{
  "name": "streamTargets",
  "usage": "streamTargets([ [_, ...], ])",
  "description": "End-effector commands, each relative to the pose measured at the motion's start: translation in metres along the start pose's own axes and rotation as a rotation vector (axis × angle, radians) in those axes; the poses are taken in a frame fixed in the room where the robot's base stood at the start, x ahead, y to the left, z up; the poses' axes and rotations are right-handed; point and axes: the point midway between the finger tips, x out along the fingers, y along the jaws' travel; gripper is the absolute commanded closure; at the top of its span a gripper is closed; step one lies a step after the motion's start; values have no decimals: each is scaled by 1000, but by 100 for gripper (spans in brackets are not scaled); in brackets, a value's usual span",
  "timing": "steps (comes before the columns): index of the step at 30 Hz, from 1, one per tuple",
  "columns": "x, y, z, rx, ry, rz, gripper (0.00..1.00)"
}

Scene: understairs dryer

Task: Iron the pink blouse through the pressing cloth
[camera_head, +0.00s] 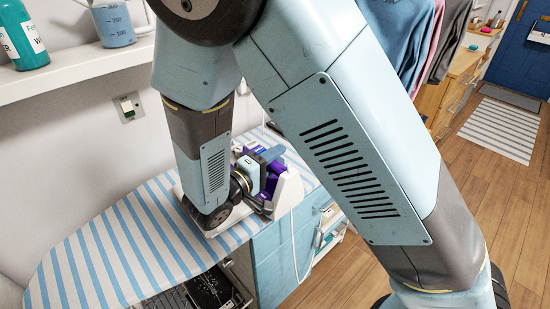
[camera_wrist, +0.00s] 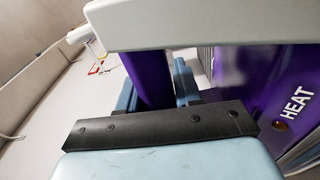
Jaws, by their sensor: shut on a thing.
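The purple and white iron (camera_head: 288,188) is at the right end of the striped ironing board (camera_head: 120,245). My gripper (camera_head: 262,172) is shut on its purple handle. In the wrist view the purple handle (camera_wrist: 152,82) stands between my blue fingers (camera_wrist: 155,92), under a pale top part. A purple panel marked HEAT (camera_wrist: 265,80) is beside it. My arm hides part of the iron, and I cannot tell what its underside touches. No pink blouse or pressing cloth shows on the visible part of the board.
A white cord (camera_head: 295,250) hangs beside the blue cabinet (camera_head: 275,260). A white shelf (camera_head: 75,75) holds a teal bottle (camera_head: 22,38) and a measuring jug (camera_head: 114,22). Garments (camera_head: 400,35) hang behind my arm. The left part of the board is bare. Open floor lies right.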

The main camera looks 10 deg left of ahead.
Motion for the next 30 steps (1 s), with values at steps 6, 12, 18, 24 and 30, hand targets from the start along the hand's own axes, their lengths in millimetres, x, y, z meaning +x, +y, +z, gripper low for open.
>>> streamTargets([
  [6,0,1,0,2,0,2,100],
  [12,0,-2,0,2,0,2,100],
  [18,1,-6,1,1,-1,2,100],
  [24,1,-10,1,1,-2,2,100],
  [30,1,-11,-1,2,-2,1,100],
])
